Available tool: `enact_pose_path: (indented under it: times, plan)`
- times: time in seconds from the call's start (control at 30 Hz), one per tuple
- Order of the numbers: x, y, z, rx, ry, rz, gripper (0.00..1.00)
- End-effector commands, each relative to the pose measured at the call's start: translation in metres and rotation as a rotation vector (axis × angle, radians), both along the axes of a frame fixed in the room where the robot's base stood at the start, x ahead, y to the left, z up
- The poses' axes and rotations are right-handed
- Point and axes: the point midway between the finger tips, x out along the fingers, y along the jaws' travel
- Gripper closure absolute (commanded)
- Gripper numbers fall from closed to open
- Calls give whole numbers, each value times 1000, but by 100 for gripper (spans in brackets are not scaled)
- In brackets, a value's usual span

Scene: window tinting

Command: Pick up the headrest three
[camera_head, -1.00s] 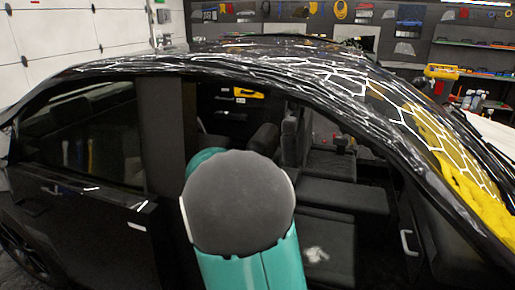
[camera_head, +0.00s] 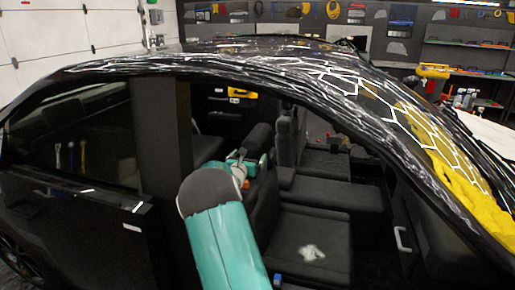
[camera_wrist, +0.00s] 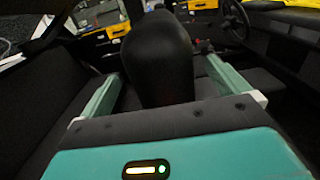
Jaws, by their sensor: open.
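A dark headrest (camera_head: 260,136) tops a front seat inside the black car, seen through the open side window. In the wrist view a large black headrest (camera_wrist: 158,62) stands between the two teal fingers of my gripper (camera_wrist: 164,74). The fingers are spread, with one on each side of it, and I see no clear contact. In the head view my gripper (camera_head: 243,160) is inside the car beside that headrest, partly hidden by my arm. Another headrest (camera_head: 287,108) stands on the seat further right. No label shows which one is number three.
The car's roof edge (camera_head: 240,66) arches over my arm, and a dark pillar (camera_head: 163,130) stands to its left. A seat cushion with a white patch (camera_head: 312,252) lies to the right. A yellow tool (camera_head: 240,92) lies beyond. The wrist view shows a steering wheel (camera_wrist: 236,22).

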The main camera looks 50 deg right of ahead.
Motion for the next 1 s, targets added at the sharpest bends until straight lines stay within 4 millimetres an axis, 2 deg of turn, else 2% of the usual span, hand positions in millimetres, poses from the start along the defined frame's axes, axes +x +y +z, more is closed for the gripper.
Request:
enact_pose_path:
  times: [0.13, 0.4, 0.7, 0.77, 1.0]
  plan:
    - [5, -10, -2, 0, 0, 0, 0]
    - [22, -43, -4, 0, -1, 0, 0]
    - [25, -48, -4, 1, -2, 0, 0]
    - [25, -48, -4, 1, -2, 0, 8]
    - [25, -48, -4, 0, -1, 0, 55]
